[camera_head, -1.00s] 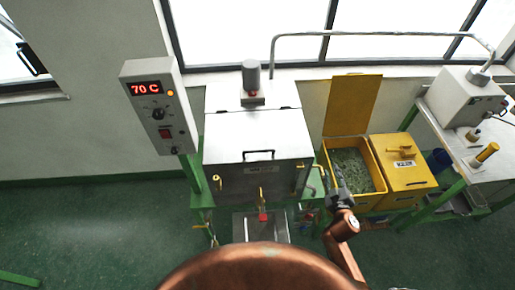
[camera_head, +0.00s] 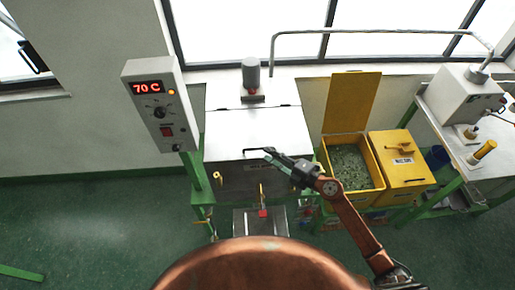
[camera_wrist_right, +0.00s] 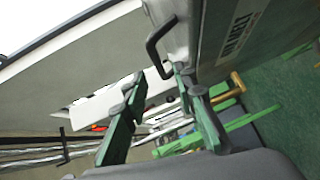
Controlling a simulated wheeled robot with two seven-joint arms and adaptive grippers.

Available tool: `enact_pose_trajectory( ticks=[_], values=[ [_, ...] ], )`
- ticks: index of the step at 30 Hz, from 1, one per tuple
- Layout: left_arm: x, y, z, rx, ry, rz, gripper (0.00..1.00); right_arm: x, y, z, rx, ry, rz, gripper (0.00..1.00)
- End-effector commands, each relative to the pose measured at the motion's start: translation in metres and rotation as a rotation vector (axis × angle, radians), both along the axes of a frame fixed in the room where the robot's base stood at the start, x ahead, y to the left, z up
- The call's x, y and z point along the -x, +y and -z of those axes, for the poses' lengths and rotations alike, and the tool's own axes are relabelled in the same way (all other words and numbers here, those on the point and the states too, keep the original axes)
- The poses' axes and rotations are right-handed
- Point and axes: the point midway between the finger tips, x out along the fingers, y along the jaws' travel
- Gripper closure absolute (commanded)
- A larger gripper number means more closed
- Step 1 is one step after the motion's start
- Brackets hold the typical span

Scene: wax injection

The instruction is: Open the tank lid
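The tank lid (camera_head: 255,128) is a flat pale metal panel, lying shut on the tank (camera_head: 238,184). Its dark bar handle (camera_head: 250,150) is at the front edge, and it also shows in the wrist view as a black loop (camera_wrist_right: 153,44). My right gripper (camera_head: 272,156) is at the right end of the handle. In the wrist view its green-and-grey fingers (camera_wrist_right: 158,88) are apart with nothing between them; the handle is just beyond the tips. Whether they touch is unclear. My left gripper is not in view.
A control box (camera_head: 160,105) reading 70 C stands left of the tank. A yellow bin (camera_head: 378,172) with its lid up holds green pellets, beside a closed yellow box (camera_head: 405,178). A grey cylinder (camera_head: 251,74) stands behind the lid. A bent pipe (camera_head: 385,32) runs overhead.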

Motion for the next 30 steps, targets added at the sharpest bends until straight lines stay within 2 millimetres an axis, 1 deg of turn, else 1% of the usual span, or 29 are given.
enact_pose_trajectory(
  ticks=[1,6,10,15,23,30],
  values=[
    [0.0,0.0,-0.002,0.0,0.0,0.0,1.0,-0.006,0.006,-0.001,-0.002,-0.001,0.0,0.74],
    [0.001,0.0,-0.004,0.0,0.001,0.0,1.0,-0.025,0.026,0.002,-0.004,-0.001,0.001,0.74],
    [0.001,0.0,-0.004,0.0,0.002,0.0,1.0,-0.037,0.038,0.005,-0.005,-0.001,0.002,0.74],
    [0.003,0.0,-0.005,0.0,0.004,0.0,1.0,-0.044,0.045,0.007,-0.005,-0.001,0.002,0.74],
    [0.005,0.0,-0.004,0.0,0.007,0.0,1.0,-0.045,0.045,0.008,-0.004,-0.001,0.002,0.74],
    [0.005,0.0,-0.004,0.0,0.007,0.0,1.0,-0.045,0.045,0.008,-0.004,-0.001,0.003,0.9]
  ],
)
